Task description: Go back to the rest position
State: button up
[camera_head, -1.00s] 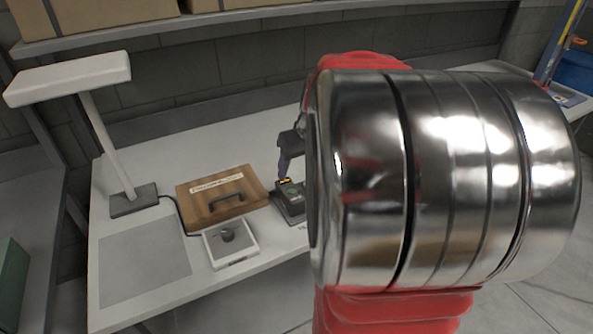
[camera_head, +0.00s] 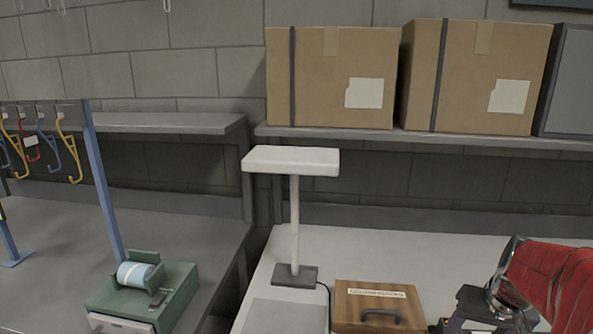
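My arm, with its red sleeve (camera_head: 557,280) and shiny metal wrist ring (camera_head: 507,262), enters at the lower right edge of the head view. It hangs over the right part of the white worktable (camera_head: 400,245). A dark shape (camera_head: 474,304) shows at the ring's left, right of the wooden case. I cannot tell whether it is my gripper's end or a device on the table. My gripper's fingers cannot be made out, so neither their opening nor anything between them shows.
The wooden case (camera_head: 379,304) and white lamp (camera_head: 294,210) stand on the worktable. Two cardboard boxes (camera_head: 330,78) sit on the shelf above. At left, a grey bench (camera_head: 70,245) holds a green dispenser (camera_head: 148,294), below a rack of coloured hooks (camera_head: 45,140).

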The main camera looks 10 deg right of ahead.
jog(key=s+a+r+n, duration=0.2)
jog(key=a, duration=0.7)
jog(key=s+a+r+n+t, duration=0.1)
jog(key=s+a+r, duration=0.1)
jog(key=a, duration=0.7)
jog(key=s+a+r+n+t, duration=0.1)
jog(key=s+a, duration=0.3)
jog(key=a, duration=0.5)
jog(key=shift+a+r+n+y, duration=0.15)
jog(key=shift+r+n+y, duration=0.25)
jog(key=shift+n, duration=0.4)
